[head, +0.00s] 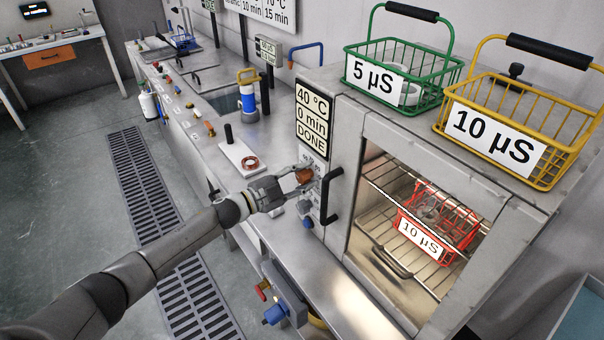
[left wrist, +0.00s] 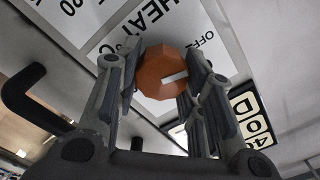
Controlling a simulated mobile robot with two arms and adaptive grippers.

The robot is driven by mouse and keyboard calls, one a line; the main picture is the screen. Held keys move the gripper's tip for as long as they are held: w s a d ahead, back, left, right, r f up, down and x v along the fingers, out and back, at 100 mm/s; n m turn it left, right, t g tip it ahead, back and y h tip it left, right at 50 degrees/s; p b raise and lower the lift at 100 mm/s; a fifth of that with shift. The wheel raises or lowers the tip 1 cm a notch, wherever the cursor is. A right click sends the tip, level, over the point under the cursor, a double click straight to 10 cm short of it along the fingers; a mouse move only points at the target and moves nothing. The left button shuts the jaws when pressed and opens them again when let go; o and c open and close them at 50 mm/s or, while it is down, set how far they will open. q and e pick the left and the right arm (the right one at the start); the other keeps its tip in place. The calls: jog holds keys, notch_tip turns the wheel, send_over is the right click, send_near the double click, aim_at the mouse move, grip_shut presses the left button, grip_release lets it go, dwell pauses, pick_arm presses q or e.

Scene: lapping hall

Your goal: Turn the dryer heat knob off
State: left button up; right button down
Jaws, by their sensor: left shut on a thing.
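The dryer's heat knob (head: 304,175) is orange and sits on the grey dryer front, left of the black door handle (head: 330,195). My left gripper (head: 303,176) is shut on it. In the left wrist view the knob (left wrist: 160,68) is faceted, with a finger on each side. Its white pointer line points right in that picture, somewhat below the OFF mark. The HEAT label (left wrist: 155,25) is partly covered by the fingers and knob. The dryer display (head: 313,120) reads 40 °C, 0 min, DONE. My right gripper is not in view.
A red 10 µS basket (head: 420,236) stands inside the lit dryer. A green 5 µS basket (head: 375,76) and a yellow 10 µS basket (head: 495,133) stand on top. A blue knob (head: 308,222) is below the heat knob. The bench (head: 350,290) front is clear.

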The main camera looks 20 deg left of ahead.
pick_arm(q)
jog(key=shift+n, duration=0.6)
jog(key=o, duration=1)
jog(key=shift+o, duration=0.2)
jog(key=v, duration=1.2)
